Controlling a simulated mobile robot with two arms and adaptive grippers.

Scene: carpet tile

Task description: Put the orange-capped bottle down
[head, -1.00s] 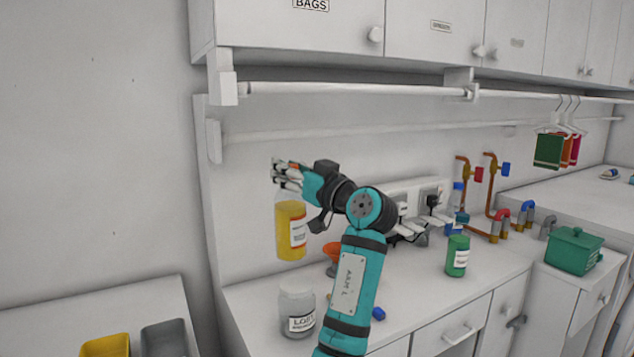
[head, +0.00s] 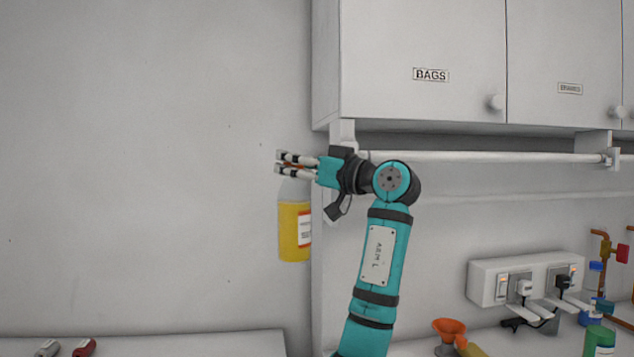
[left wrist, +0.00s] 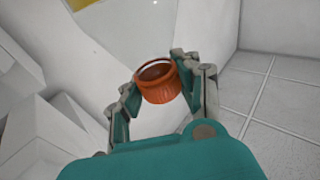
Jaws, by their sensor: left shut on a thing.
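The orange-capped bottle (head: 294,230) holds yellow liquid below a clear upper part and has a white label with red on it. It hangs upright in the air in front of the wall. My left gripper (head: 290,165) is shut on it at the top, around the cap. In the left wrist view the orange cap (left wrist: 158,83) sits between the two fingers of my left gripper (left wrist: 155,85), with part of the clear bottle beyond it. My right gripper is in neither view.
A white surface (head: 160,345) with a red item (head: 84,347) and a grey item (head: 47,348) is at lower left. Wall cupboards (head: 425,50) and a rail (head: 480,158) are at right. An orange funnel (head: 449,328), green bottle (head: 598,340) and socket box (head: 525,278) are at lower right.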

